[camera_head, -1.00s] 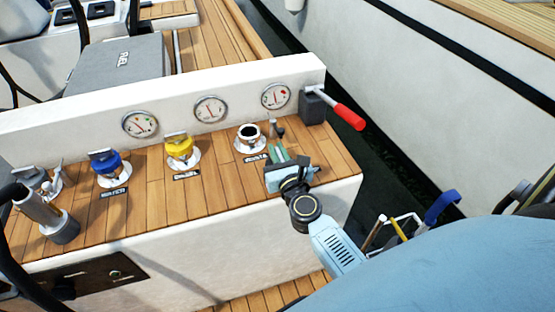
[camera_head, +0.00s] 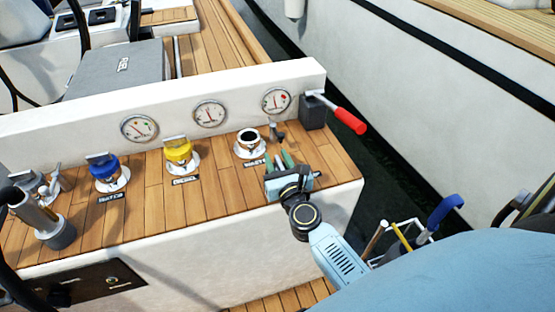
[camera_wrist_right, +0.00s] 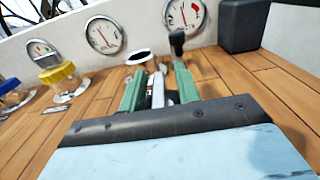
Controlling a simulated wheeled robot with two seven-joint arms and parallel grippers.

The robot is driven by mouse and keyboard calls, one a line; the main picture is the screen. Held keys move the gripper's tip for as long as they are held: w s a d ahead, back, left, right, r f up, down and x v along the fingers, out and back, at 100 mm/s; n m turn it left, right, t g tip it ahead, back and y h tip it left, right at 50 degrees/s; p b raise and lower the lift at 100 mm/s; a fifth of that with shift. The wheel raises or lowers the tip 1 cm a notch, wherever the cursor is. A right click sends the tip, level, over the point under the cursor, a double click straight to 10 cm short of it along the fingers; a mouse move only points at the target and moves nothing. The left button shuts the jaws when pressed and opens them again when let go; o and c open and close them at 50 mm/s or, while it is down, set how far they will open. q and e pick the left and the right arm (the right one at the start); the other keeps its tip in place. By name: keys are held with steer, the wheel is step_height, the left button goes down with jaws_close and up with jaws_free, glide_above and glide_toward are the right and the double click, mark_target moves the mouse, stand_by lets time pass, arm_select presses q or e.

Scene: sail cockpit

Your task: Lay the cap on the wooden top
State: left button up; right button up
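My right gripper (camera_head: 280,158) is low over the right end of the wooden top (camera_head: 222,194), beside the waste fitting (camera_head: 249,141). This fitting shows a bare black opening in a white ring, with no cap on it. In the right wrist view, the green fingers (camera_wrist_right: 158,88) stand apart, with pale and dark narrow shapes between them. I cannot tell whether these are the loose cap or parts of the gripper. No loose cap shows clearly in the head view. My left gripper is not in view.
A yellow-capped fitting (camera_head: 178,151) and a blue-capped fitting (camera_head: 107,170) stand farther left. A small dark-tipped metal piece (camera_head: 273,130) stands behind my fingers. A red-handled lever (camera_head: 347,120) is at the right corner. Bare planks lie in front of the fittings.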

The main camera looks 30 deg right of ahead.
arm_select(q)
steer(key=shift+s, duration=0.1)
